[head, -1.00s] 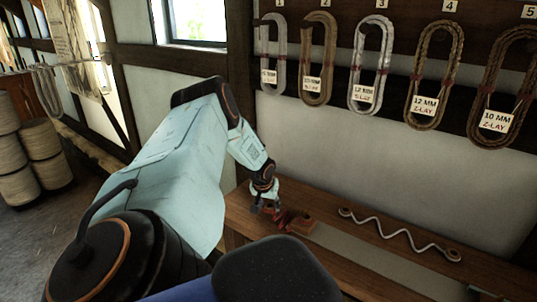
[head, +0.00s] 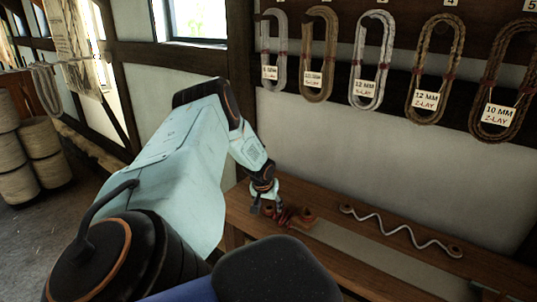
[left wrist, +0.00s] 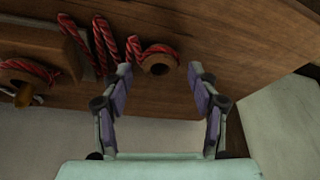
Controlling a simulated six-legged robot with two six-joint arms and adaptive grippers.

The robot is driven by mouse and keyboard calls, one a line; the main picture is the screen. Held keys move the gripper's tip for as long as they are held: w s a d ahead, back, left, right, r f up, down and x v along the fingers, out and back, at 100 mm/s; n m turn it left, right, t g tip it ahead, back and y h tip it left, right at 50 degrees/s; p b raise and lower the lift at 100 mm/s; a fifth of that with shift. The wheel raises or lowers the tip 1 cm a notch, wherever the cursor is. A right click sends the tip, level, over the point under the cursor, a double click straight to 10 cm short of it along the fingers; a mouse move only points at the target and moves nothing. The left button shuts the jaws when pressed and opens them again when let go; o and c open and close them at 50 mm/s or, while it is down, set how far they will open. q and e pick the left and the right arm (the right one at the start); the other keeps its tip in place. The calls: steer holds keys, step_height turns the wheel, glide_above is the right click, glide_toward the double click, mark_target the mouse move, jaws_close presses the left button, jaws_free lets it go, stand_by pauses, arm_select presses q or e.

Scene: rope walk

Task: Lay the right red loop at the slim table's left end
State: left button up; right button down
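The slim table (head: 350,235) is a brown wooden bench along the wall. Red rope (head: 283,216) lies near its left end beside a small wooden block. My left gripper (head: 262,207) is low over that end. In the left wrist view it is open and empty, with a red loop (left wrist: 133,46) around a round wooden eye (left wrist: 160,62) just beyond and between the fingertips. Another red loop (left wrist: 38,68) with a wooden piece lies at far left there. Red strands run between them. I cannot tell whether the fingers touch the rope. My right gripper is not in view.
A white wavy rope (head: 400,229) with round ends lies farther right on the table. Several labelled rope coils (head: 372,60) hang on the wall above. Stacked rope spools (head: 42,155) stand at the left. The wooden block (left wrist: 45,42) is beside the red strands.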

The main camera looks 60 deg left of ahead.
arm_select(q)
steer(key=shift+o, duration=0.6)
steer(key=shift+w+f, duration=0.1)
